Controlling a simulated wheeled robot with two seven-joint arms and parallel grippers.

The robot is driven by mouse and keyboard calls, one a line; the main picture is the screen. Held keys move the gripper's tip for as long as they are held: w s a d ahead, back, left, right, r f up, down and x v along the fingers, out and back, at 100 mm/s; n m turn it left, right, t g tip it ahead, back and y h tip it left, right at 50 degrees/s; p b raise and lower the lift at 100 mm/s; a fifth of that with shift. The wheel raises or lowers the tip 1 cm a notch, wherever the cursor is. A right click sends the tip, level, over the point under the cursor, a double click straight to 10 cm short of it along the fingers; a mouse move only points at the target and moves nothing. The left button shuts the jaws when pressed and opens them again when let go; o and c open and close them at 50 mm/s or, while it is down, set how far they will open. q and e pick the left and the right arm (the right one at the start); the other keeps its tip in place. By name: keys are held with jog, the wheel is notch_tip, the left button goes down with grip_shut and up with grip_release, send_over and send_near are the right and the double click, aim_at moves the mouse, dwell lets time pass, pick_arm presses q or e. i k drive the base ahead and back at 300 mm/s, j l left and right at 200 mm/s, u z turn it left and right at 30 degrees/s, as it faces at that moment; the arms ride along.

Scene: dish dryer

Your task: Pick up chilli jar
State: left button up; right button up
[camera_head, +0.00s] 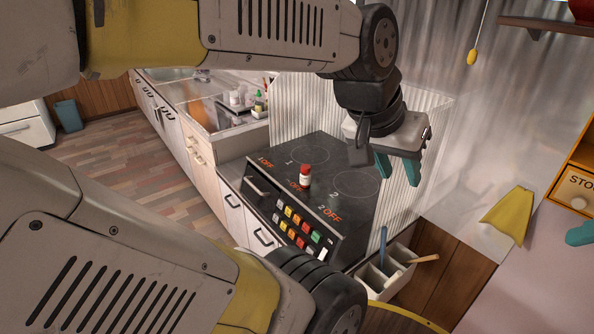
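A small jar with a red cap and a pale label, which looks like the chilli jar (305,179), stands upright on the dark stove top, near the control panel. Its label is too small to read. My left gripper (398,178) is to the right of the jar in the picture, apart from it. Its two teal fingers are spread with nothing between them. A teal tip at the right edge matches my finger colour and may belong to my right gripper (580,235); the rest is cut off.
The stove (340,210) has coloured buttons on its front. A corrugated panel (300,100) stands behind it. An orange cabinet (577,185) is at right.

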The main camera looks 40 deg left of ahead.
aim_at(306, 176)
jog(key=u, duration=1.35)
jog(key=i+l+u, duration=0.25)
jog(key=u, duration=0.15)
jog(key=i+l+u, duration=0.2)
jog(key=l+u, duration=0.15)
jog(key=l, duration=0.15)
